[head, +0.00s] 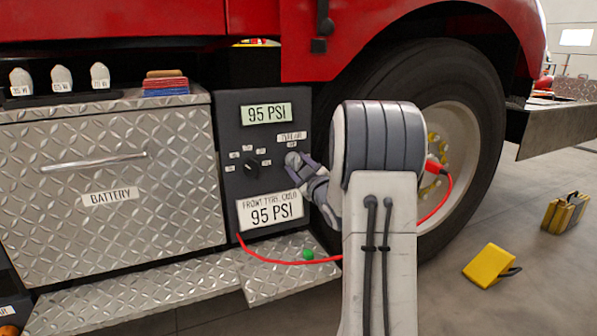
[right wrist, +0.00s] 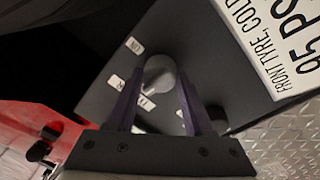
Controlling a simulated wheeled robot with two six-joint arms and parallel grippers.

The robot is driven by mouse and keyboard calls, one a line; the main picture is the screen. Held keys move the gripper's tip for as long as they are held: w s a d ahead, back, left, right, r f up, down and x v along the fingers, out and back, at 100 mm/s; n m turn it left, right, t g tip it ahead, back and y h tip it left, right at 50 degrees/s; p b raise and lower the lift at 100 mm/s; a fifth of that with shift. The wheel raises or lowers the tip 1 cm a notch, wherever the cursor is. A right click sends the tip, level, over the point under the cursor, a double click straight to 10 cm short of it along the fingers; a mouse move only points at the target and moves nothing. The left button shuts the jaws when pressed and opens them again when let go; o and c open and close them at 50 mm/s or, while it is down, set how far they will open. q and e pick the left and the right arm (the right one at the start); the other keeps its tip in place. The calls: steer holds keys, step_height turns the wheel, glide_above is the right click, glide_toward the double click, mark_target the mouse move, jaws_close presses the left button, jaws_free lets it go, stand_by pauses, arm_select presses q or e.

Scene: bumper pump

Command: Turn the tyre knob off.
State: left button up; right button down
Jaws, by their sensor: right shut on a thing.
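The tyre knob (head: 292,158) is a grey round knob on the right side of the dark pump panel (head: 228,108), under a small white label. My right gripper (head: 299,166) reaches it from the right and is shut on it. In the right wrist view the knob (right wrist: 160,74) sits between the two purple-grey fingers of my right gripper (right wrist: 160,95), with small white labels around it. The knob's exact pointing is hard to read. The panel's upper display and lower plate both read 95 PSI. My left gripper is not in view.
A black selector knob (head: 250,164) with several labels sits left on the panel. A red hose (head: 285,262) runs from the panel to the wheel (head: 455,120). A metal step (head: 285,280) lies below. Yellow chocks (head: 490,265) stand on the floor at right.

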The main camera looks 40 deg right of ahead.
steer(key=shift+f+n+b, duration=0.1)
steer(key=shift+n+b, duration=0.2)
steer(key=shift+n, duration=0.3)
steer(key=shift+c, duration=1.5)
jaws_free()
steer(key=shift+s, duration=0.1)
steer(key=r+p+v, duration=0.1)
steer(key=p+v, duration=0.1)
steer(key=v, duration=0.8)
steer(key=shift+s+f+p, duration=0.2)
steer(key=shift+f+p, duration=0.15)
steer(key=shift+f, duration=0.15)
